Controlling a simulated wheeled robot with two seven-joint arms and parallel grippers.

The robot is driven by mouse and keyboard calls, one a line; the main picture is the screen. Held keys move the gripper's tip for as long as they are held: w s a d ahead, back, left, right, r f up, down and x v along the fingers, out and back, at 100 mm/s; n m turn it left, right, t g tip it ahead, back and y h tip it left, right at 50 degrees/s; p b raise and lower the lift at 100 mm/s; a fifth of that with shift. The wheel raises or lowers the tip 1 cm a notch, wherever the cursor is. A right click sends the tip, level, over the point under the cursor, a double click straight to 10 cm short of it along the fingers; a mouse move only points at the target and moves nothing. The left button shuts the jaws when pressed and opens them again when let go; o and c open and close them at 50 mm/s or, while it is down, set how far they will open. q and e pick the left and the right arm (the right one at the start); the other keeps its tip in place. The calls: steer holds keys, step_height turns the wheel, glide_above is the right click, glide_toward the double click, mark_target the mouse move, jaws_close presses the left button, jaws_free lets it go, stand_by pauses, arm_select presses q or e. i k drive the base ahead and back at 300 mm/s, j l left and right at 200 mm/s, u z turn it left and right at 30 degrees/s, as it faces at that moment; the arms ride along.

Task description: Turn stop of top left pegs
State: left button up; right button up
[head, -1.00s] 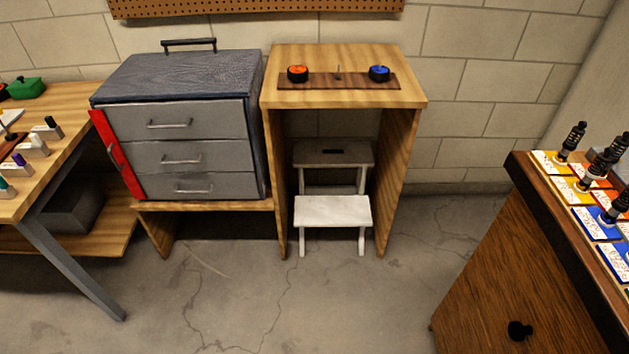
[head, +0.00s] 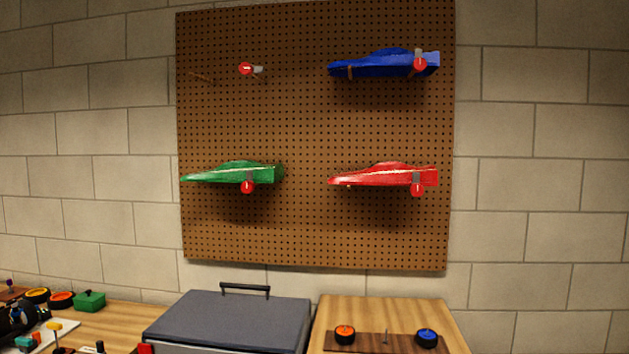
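The pegboard (head: 310,130) hangs on the block wall in the head view. At its top left, a peg with a red stop (head: 246,69) on a grey mount and a thin wooden peg (head: 203,77) stick out, with no car body on them. The other pegs hold a blue car body (head: 385,65) at top right, a green car body (head: 230,174) at bottom left and a red car body (head: 385,177) at bottom right. Each of these has a red stop in front of it. Neither of my grippers is in view.
Below the board stand a grey drawer chest (head: 235,318) with a handle on top and a wooden stand (head: 385,312) with an orange and a blue wheel. At lower left, a workbench (head: 125,320) holds wheels, a green block (head: 90,301) and small parts.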

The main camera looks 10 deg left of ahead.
mark_target(246, 68)
steer(key=i+u, duration=0.1)
steer(key=u, duration=0.6)
steer(key=i+l+u, duration=0.2)
steer(key=i+u, duration=0.2)
steer(key=i+l+u, duration=0.35)
steer(key=i+l, duration=0.25)
steer(key=i+l+u, duration=0.1)
steer(key=i+l, duration=0.15)
steer(key=l, duration=0.2)
